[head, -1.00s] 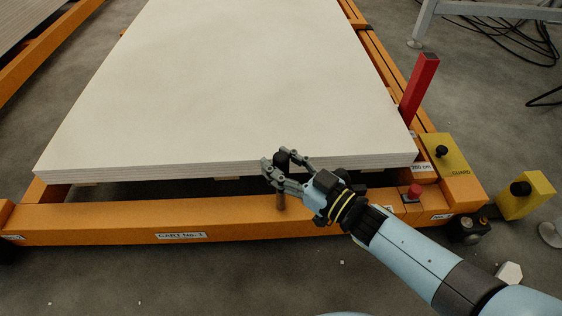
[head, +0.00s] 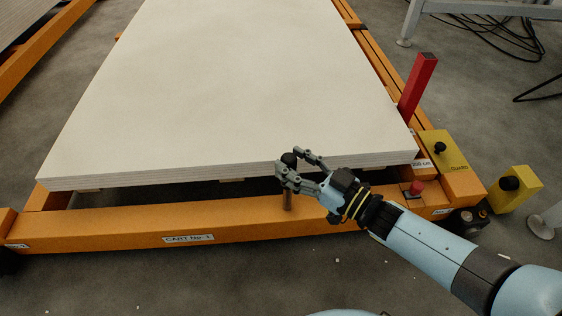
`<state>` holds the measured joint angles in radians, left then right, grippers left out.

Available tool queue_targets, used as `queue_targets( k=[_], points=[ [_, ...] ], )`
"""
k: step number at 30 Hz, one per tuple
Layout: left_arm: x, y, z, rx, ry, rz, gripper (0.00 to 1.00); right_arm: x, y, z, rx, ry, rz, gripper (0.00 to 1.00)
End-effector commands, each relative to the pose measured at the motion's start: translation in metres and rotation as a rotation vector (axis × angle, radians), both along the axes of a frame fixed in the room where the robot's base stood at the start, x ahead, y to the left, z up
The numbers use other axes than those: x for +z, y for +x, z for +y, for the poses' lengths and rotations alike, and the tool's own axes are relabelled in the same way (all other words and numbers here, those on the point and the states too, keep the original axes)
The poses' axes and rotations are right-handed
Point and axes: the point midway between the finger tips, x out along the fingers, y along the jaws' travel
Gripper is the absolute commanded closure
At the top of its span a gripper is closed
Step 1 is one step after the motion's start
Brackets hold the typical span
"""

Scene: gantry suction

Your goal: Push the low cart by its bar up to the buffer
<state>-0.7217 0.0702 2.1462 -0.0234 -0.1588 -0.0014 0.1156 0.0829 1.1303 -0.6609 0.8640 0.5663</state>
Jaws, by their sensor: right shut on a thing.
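The low orange cart (head: 120,237), labelled CART No. 1, carries a large pale board stack (head: 230,90). A short upright post with a dark knob (head: 288,201) rises from its front beam. My right gripper (head: 287,168) is shut around the upper part of this post, just in front of the board's near edge. A yellow block with a black knob (head: 515,190) stands off the cart's right corner, with little space between them in the picture. It may be the buffer, but I cannot tell for sure. My left gripper is not in view.
A red upright (head: 417,88), a yellow guard plate (head: 445,158) and a red button (head: 416,188) are at the cart's right side. Dark cables (head: 500,35) lie at the upper right by a grey frame leg (head: 408,28). Bare floor lies in front.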

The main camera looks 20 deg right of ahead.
Motion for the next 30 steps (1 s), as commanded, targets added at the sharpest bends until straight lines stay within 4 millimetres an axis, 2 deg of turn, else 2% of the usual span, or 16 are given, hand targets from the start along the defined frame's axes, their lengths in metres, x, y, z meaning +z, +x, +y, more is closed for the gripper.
queue_targets(
  k=[1, 5, 11, 12, 18, 30],
  points=[
    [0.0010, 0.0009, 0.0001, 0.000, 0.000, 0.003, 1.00, -0.0047, -0.0030, -0.0122, -0.009, -0.013, 0.015, 0.89],
    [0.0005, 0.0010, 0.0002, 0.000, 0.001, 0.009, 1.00, -0.0048, -0.0031, -0.0151, -0.010, -0.011, 0.014, 1.00],
    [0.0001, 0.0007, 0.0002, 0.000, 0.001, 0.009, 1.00, -0.0039, -0.0017, -0.0129, -0.007, -0.011, 0.010, 1.00],
    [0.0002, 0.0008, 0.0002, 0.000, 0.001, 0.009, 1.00, -0.0038, -0.0018, -0.0122, -0.006, -0.010, 0.009, 0.72],
    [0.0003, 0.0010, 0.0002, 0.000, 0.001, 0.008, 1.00, -0.0029, -0.0021, -0.0097, -0.003, -0.007, 0.006, 0.46],
    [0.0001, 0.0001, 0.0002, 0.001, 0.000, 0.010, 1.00, -0.0009, -0.0028, -0.0068, 0.002, -0.003, 0.001, 0.45]
  ],
)
